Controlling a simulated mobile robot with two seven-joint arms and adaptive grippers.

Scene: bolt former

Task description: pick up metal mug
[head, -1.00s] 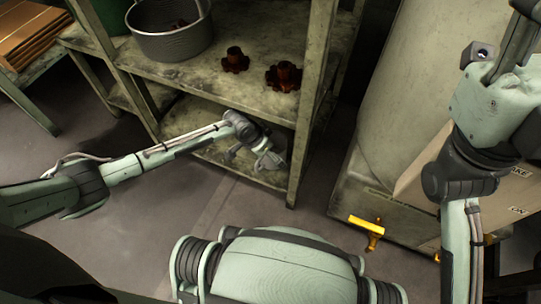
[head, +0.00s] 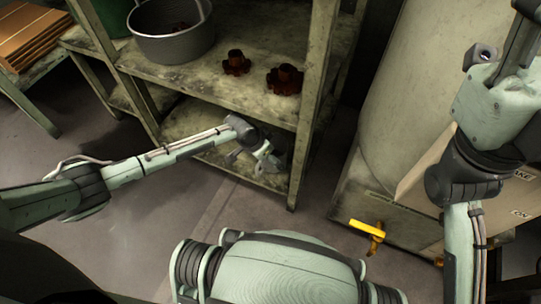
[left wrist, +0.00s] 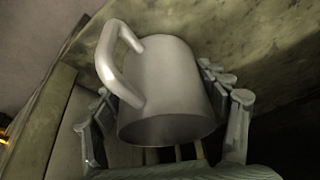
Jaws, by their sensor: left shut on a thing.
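A grey metal mug (left wrist: 165,92) fills the middle of the left wrist view, tilted, with its handle toward the upper left and its open rim toward the camera. My left gripper (left wrist: 165,108) is shut on the mug, with fingers on both sides of its body. In the head view my left gripper (head: 264,160) is at the lower shelf, near the front right post; the mug is too small and covered to make out clearly there. My right arm shows at the right edge of the head view, but its gripper is out of view.
The upper shelf (head: 210,85) lies above my left gripper and holds a metal pot (head: 172,45) and two rusty gear-like parts (head: 284,78). The shelf post (head: 305,125) stands close to the gripper. A cardboard box (head: 500,205) and yellow-handled valve (head: 370,230) are at right. The floor in front is clear.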

